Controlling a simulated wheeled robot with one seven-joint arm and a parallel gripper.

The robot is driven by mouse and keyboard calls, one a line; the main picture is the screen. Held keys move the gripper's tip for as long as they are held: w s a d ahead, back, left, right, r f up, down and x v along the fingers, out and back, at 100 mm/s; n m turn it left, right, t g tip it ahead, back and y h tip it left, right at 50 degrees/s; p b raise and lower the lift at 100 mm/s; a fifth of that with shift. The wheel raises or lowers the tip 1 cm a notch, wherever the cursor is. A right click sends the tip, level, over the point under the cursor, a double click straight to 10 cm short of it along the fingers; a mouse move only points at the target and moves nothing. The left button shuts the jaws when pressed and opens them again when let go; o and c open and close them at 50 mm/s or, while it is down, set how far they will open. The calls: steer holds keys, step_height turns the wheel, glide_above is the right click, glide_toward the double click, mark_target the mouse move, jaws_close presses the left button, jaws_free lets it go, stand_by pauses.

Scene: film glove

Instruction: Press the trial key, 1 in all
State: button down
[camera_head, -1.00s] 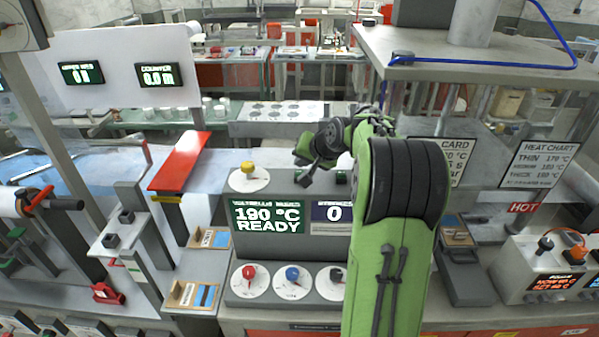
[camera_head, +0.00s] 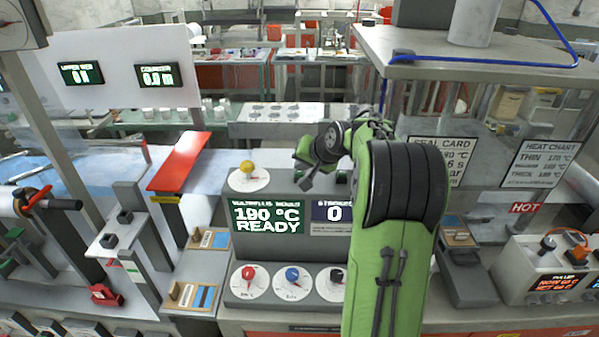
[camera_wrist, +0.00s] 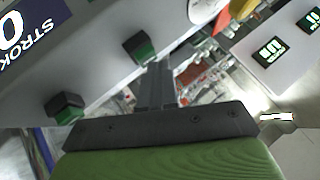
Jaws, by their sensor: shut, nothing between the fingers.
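The console (camera_head: 268,252) shows a green display (camera_head: 268,217) reading 190 °C READY and a STROKES display (camera_head: 332,212) reading 0. Two dark-capped green keys stand on its top face in the wrist view: one near the fingers (camera_wrist: 139,47) and one at lower left (camera_wrist: 65,107). No label shows which is the trial key. In the head view, one green key (camera_head: 341,178) shows partly behind my arm. My gripper (camera_wrist: 158,75) is shut and empty, its fingertips beside the nearer key; I cannot tell whether they touch. It hangs over the console top in the head view (camera_head: 307,184).
A yellow knob (camera_head: 247,168) stands on the console's left top. Red, blue and black knobs line its lower front, the red one (camera_head: 248,273) leftmost. A red bar (camera_head: 180,162) lies to the left. A grey shelf (camera_head: 470,52) overhangs at upper right.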

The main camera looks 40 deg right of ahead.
mark_target(302, 173)
steer(key=shift+f, duration=0.2)
stand_by(0.4)
steer(key=shift+r+p, duration=0.7)
steer(key=shift+r, duration=0.25)
step_height(302, 173, up, 5)
steer(key=p, duration=0.4)
steer(key=shift+r, duration=0.15)
